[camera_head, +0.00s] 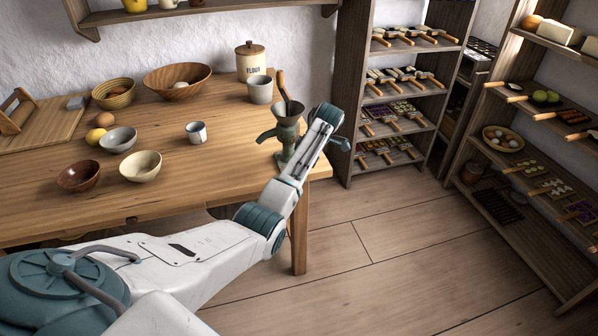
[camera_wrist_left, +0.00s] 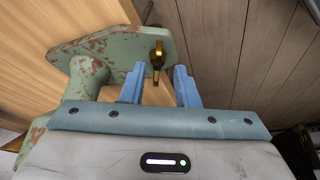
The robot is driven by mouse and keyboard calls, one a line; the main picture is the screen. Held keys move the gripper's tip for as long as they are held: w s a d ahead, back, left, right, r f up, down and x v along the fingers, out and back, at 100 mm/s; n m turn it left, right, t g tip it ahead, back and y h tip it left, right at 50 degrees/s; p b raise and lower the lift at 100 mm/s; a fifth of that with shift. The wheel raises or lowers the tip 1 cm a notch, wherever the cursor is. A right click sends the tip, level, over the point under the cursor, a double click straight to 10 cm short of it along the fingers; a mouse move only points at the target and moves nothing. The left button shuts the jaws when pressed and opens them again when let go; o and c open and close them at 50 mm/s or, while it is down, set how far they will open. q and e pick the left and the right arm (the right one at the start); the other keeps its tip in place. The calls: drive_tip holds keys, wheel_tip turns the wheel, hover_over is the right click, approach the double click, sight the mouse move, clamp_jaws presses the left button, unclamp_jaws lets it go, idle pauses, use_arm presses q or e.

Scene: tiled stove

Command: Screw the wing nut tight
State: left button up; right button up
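A green meat grinder (camera_head: 288,122) with worn paint stands at the right end of the wooden table, and its body also shows in the left wrist view (camera_wrist_left: 88,75). A brass wing nut (camera_wrist_left: 157,54) sits on the grinder's flat plate in the left wrist view. My left gripper (camera_wrist_left: 159,69) is open at the nut, one blue finger on each side. The nut's lower wing lies between the fingertips, with a gap visible on both sides. In the head view my left arm hides the nut. My right gripper is in neither view.
Several bowls, a small cup (camera_head: 196,132) and a cutting board (camera_head: 40,125) are on the table (camera_head: 220,165). A flour canister (camera_head: 251,62) and a mug (camera_head: 260,90) stand behind the grinder. Shelves (camera_head: 440,110) stand to the right, with clear floor (camera_head: 400,225) before them.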

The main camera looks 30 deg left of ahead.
use_arm(q)
drive_tip(key=shift+s+a+f, duration=0.1)
drive_tip(key=shift+a+f, duration=0.1)
drive_tip(key=shift+f, duration=0.35)
clamp_jaws()
